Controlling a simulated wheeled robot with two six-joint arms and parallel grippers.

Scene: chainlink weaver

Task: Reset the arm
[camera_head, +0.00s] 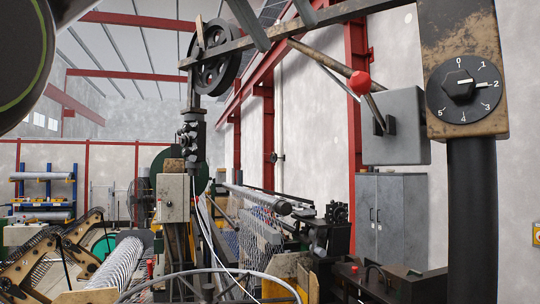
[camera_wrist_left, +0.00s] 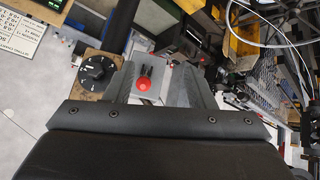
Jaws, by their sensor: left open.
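My left gripper (camera_head: 291,36) shows at the top of the head view as two grey fingers, spread apart and empty. Its arm, dark and rounded, fills the upper left corner. In the left wrist view, the left gripper (camera_wrist_left: 160,68) is open, its fingers framing a red ball-ended lever (camera_wrist_left: 143,84). In the head view, the red-ended lever (camera_head: 359,82) projects from a grey box (camera_head: 410,140), to the right of and below the fingers. No contact with the lever shows. A black dial (camera_head: 465,88) on a worn plate points to about 2. My right gripper is in neither view.
A weaving machine (camera_head: 270,225) with wire mesh fills the lower middle. A beam with a dark pulley wheel (camera_head: 215,70) crosses overhead, behind the fingers. A black post (camera_head: 472,220) stands at the right, near a grey cabinet (camera_head: 390,215). Blue shelves (camera_head: 45,190) stand far left.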

